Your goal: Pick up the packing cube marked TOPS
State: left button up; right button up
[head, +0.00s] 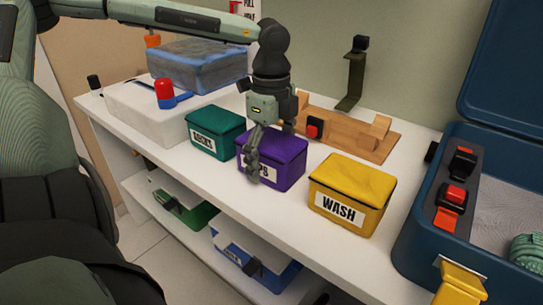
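A purple packing cube (286,165) sits on the white shelf top between a teal cube and a yellow cube. Its white label is partly covered by my fingers; only the end, seemingly "PS", shows. My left gripper (254,165) points down at the cube's left front side, its fingers in front of the label. I cannot tell whether they touch the cube, or how far apart they are. The cube rests on the shelf top. My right gripper is not in view.
The teal cube (215,133) is close on the left, the yellow WASH cube (352,195) on the right. A wooden stand (345,132) is behind. A blue-grey case (195,65) lies on a white box (135,118). An open blue suitcase (418,240) stands at right.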

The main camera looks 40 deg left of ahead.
pick_arm(q)
jog(key=c, duration=0.9)
jog(key=shift+c, duration=0.3)
jog(key=shift+r, duration=0.15)
